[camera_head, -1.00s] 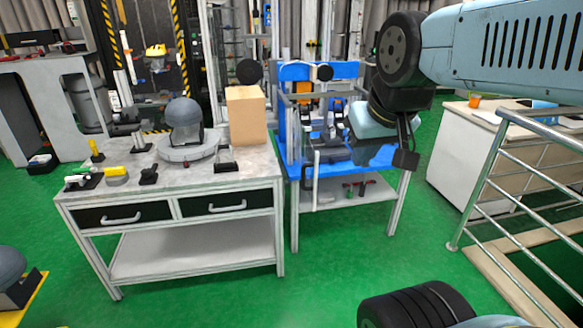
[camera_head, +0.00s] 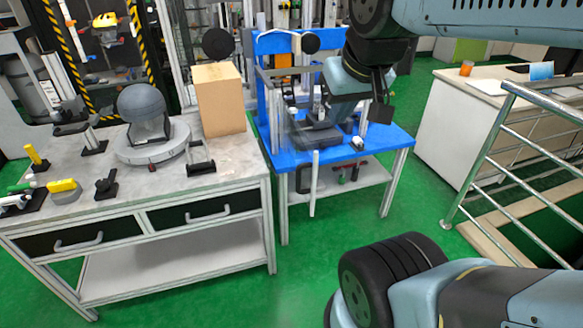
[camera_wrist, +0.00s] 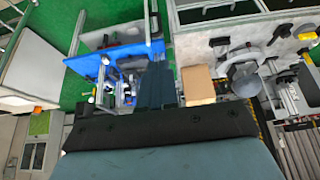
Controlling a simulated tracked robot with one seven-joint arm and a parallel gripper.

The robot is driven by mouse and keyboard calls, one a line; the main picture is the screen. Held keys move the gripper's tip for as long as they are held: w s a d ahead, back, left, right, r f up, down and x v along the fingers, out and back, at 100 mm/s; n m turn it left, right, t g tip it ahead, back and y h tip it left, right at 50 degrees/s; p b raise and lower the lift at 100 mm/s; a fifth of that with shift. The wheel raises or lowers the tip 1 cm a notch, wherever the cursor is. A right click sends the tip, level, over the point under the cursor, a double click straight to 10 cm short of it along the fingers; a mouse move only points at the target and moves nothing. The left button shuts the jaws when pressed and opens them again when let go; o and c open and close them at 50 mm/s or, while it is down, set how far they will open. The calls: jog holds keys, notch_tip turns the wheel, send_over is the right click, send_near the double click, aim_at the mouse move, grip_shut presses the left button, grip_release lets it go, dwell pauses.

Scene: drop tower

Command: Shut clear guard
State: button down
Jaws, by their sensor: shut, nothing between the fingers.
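The clear guard (camera_head: 298,138) is a see-through panel at the front left of the framed rig on the blue bench (camera_head: 380,142). Its edges are faint, and I cannot tell its exact angle. A pale upright bar (camera_head: 315,183) hangs in front of the bench edge beside it. My gripper (camera_wrist: 157,70) shows as dark fingers, shut and empty, in the wrist view, pointing toward the bench. In the head view my arm reaches over the bench's right side, and its wrist hides part of the rig. I cannot tell whether the gripper touches the guard.
A grey workbench (camera_head: 90,182) at the left carries a cardboard-coloured box (camera_head: 220,100), a dark dome (camera_head: 142,103) and small tools. A metal railing (camera_head: 495,150) and a white counter (camera_head: 445,120) stand at the right. Green floor is open in front.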

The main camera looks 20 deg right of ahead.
jog(key=w+f+n+g+h, duration=0.25)
jog(key=w+f+n, duration=0.25)
jog(key=w+n, duration=0.3)
jog(key=n+g+h, duration=0.4)
jog(key=n+h, duration=0.3)
jog(key=n, duration=2)
send_near(298, 180)
jog(key=shift+t, duration=0.25)
jog(key=d+f, duration=0.1)
jog(key=d, duration=0.1)
jog(key=s+d+f, duration=0.1)
jog(key=d+f, duration=0.1)
jog(key=s+d+f, duration=0.1)
jog(key=d+f, duration=0.1)
jog(key=shift+s+d, duration=0.25)
jog(key=shift+d, duration=0.1)
jog(key=shift+d+n, duration=0.3)
jog(key=shift+d, duration=0.45)
